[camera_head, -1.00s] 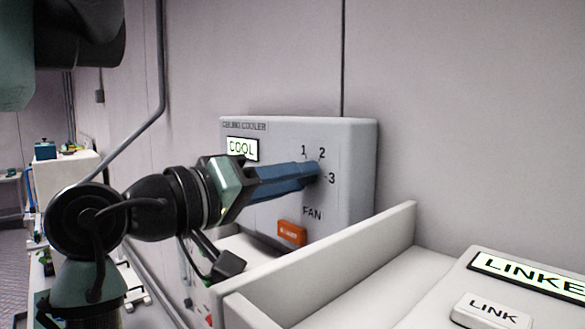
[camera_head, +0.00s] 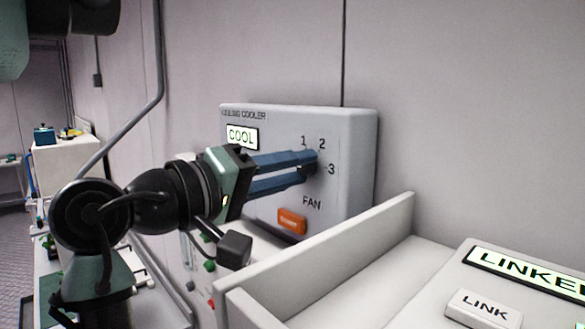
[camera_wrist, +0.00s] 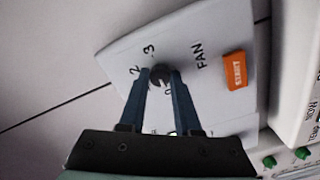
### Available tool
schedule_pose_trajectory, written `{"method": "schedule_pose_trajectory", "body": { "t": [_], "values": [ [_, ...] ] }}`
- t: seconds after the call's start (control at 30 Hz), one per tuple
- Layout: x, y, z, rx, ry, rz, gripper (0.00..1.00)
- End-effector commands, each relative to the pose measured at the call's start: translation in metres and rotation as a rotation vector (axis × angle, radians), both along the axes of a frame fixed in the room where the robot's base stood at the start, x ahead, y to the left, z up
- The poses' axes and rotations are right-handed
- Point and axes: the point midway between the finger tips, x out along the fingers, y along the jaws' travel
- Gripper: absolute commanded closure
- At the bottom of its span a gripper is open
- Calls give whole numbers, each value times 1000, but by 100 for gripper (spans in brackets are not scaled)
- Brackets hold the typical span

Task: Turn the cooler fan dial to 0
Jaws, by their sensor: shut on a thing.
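The cooler panel (camera_head: 350,150) is a grey box on the wall, marked CEILING COOLER, with a lit COOL display (camera_head: 242,136). Its dark round fan dial (camera_wrist: 160,74) sits among the numbers above the word FAN; 1, 2 and 3 show in the head view. My gripper (camera_head: 312,168) reaches the dial from the left with two blue fingers. It also shows in the wrist view (camera_wrist: 161,80), with one finger on each side of the dial, shut on it. The fingers hide much of the dial in the head view, and its pointer cannot be made out.
An orange button (camera_head: 291,221) sits low on the panel, below my fingers. A white tray wall (camera_head: 330,255) stands in front. A LINK button (camera_head: 484,308) and a LINKED display are at the lower right.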

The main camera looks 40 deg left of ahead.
Motion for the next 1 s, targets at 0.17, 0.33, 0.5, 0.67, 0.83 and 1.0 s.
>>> {"method": "schedule_pose_trajectory", "body": {
  "t": [0.17,0.33,0.5,0.67,0.83,1.0],
  "values": [
    [0,-1,1,1,-2,-1,43],
    [0,0,1,1,-1,0,38],
    [-1,0,0,1,-1,0,38],
    [-18,2,1,2,-3,3,38],
    [-54,5,1,2,-3,4,38],
    [-91,8,1,2,-2,3,38]
  ]
}}
